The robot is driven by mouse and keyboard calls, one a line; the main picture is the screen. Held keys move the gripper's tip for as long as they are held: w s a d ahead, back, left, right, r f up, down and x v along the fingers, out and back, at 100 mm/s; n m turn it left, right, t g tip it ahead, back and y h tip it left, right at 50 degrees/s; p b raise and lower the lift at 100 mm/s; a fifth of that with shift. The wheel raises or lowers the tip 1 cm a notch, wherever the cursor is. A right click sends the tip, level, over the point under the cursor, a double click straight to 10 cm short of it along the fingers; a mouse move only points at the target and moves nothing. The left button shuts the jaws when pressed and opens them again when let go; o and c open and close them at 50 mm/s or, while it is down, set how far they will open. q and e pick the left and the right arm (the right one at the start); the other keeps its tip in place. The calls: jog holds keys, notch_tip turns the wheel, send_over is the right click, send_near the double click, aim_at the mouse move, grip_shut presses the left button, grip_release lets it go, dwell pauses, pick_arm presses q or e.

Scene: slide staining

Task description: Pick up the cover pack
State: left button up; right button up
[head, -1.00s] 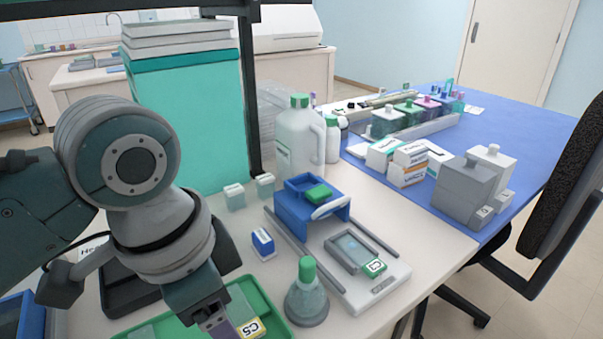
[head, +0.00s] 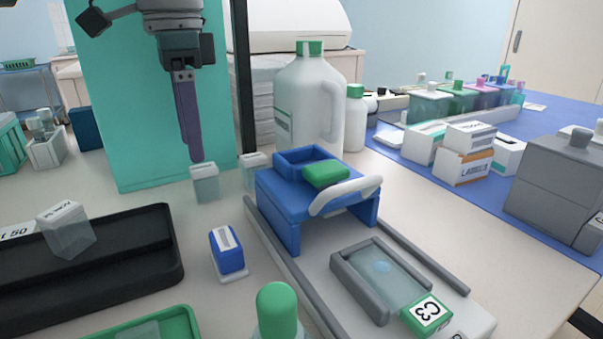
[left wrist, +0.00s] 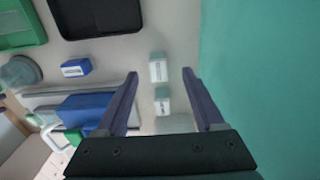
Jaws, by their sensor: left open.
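Two small translucent boxes with white lids stand side by side on the table, a near one (head: 205,184) and a far one (head: 254,170). Their labels are too small to read, so I cannot tell whether either is the cover pack. My left gripper (head: 194,158) points down, open and empty, above and just behind the near box. In the left wrist view both boxes (left wrist: 157,68) (left wrist: 162,100) show between its spread fingers, below them. A similar box (head: 67,229) sits tilted in a black tray (head: 150,262). A small blue box with a white label (head: 227,250) stands farther forward. My right gripper is out of view.
A teal block (head: 110,110) rises close behind the gripper. A dark post (head: 243,80) and a large white jug (head: 308,110) stand to its right. A blue stand (head: 280,195) with a green piece is right of the boxes. A green-capped flask (head: 277,310) is in front.

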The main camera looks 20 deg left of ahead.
aim_at(200, 168)
pick_arm(q)
jog(key=shift+s+d+f, duration=0.1)
jog(key=shift+s+f, duration=0.05)
jog(key=shift+f, duration=0.8)
jog(key=f+b, duration=0.1)
jog(key=f, duration=0.4)
jog(key=shift+d+f, duration=0.1)
jog(key=shift+d, duration=0.1)
jog(key=shift+w, duration=0.2)
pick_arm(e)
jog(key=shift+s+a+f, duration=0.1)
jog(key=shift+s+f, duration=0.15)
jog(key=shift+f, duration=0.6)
pick_arm(q)
jog(key=shift+c, duration=0.2)
grip_shut()
